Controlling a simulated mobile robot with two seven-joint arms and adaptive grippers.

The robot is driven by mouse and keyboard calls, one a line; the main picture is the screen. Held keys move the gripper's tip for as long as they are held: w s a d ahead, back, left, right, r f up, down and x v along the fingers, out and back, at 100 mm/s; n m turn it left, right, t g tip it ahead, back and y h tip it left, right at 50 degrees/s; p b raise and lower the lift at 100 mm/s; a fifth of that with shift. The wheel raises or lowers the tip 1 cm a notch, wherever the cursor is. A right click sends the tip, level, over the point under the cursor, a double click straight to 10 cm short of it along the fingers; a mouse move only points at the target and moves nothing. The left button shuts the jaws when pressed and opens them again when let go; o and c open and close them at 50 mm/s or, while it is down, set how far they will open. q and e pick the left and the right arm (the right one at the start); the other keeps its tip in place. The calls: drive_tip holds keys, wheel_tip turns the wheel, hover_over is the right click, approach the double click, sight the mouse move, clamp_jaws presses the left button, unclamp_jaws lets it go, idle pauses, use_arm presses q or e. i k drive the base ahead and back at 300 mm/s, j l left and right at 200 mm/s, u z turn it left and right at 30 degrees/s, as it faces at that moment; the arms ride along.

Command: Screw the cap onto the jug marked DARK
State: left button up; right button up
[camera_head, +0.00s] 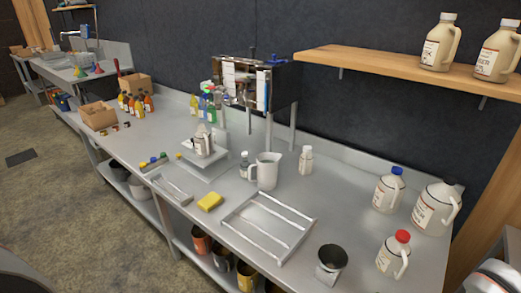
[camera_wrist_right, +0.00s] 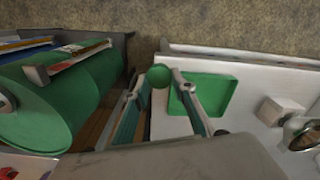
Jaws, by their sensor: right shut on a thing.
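My right gripper (camera_wrist_right: 159,76) is shut on a small round green cap (camera_wrist_right: 160,75), held between its two fingertips in the right wrist view. Neither gripper shows in the head view. On the wall shelf are two more cream jugs, and the label of the left one (camera_head: 438,44) seems to end in K. Other jugs stand at the bench's right: one with a blue cap (camera_head: 389,190), one with a red cap (camera_head: 394,254) and a larger one (camera_head: 436,208). I cannot read DARK surely on any.
A white pitcher (camera_head: 267,171), a yellow sponge (camera_head: 210,201), a metal rack (camera_head: 268,226) and a dark-mouthed metal cup (camera_head: 331,263) stand on the bench. The wrist view shows a green tray (camera_wrist_right: 217,92) on a white surface and a large green cylinder (camera_wrist_right: 65,100) at left.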

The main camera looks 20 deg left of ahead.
sight(203, 138)
drive_tip(key=j, duration=0.4)
drive_tip(key=k+j, duration=0.1)
drive_tip(key=j, duration=0.7)
drive_tip(key=i+j+u, duration=0.1)
drive_tip(key=j, duration=0.3)
drive_tip(key=i+j, duration=0.25)
drive_tip(key=j, duration=0.15)
drive_tip(key=i+j+u, duration=0.1)
drive_tip(key=j, duration=0.3)
drive_tip(key=i, duration=0.1)
